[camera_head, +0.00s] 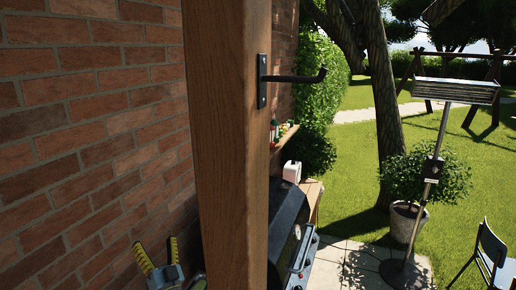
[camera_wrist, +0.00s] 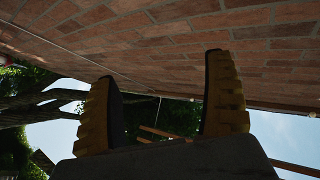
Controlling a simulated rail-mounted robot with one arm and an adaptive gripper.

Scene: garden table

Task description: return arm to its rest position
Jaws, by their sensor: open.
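My gripper (camera_head: 156,246) shows at the bottom left of the head view, in front of the brick wall (camera_head: 90,120). Its two yellow ridged fingers point up and stand apart. The wrist view also shows my gripper (camera_wrist: 160,100) with a wide empty gap between the fingers. Nothing is held. Most of my arm is outside the head view. In the wrist view the brick wall (camera_wrist: 160,45) fills the upper part, with trees and sky below it.
A wooden post (camera_head: 228,150) with a black hook (camera_head: 298,77) stands right of my gripper. Beyond it are a grill (camera_head: 288,230), a plant pot (camera_head: 408,221), a heater pole (camera_head: 430,175) and a chair (camera_head: 492,255). Open lawn (camera_head: 350,130) lies behind.

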